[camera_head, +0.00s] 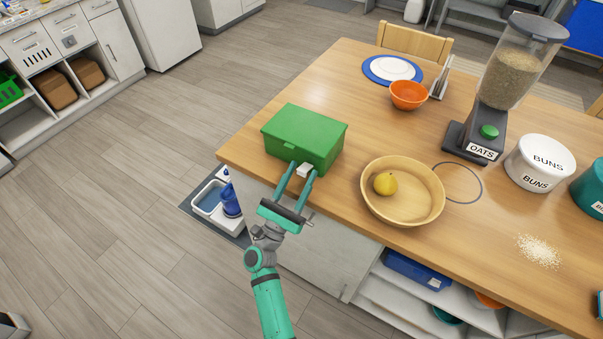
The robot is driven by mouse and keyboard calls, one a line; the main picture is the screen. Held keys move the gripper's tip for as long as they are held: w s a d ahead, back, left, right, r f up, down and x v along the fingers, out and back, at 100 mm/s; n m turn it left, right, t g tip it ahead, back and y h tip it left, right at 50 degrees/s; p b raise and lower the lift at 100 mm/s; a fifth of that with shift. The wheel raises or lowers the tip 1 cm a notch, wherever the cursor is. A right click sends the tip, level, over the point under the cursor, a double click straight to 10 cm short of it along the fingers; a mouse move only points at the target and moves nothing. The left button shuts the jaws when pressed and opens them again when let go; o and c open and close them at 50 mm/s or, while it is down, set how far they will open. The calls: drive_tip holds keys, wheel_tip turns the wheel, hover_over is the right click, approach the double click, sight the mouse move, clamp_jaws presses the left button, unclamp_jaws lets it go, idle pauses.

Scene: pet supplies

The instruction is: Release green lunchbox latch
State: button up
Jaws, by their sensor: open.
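The green lunchbox (306,133) stands near the left corner of the wooden table, with its lid down. Part of the lunchbox's lower front is hidden behind the fingers.
A wooden bowl (402,213) with a yellow pear (385,184) stands close to the right of my gripper. An orange bowl (408,95), an oats dispenser (489,134) and a white BUNS canister (540,163) stand farther off. The table's front edge lies below my fingers.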

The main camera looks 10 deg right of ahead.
drive_tip(key=v, duration=1)
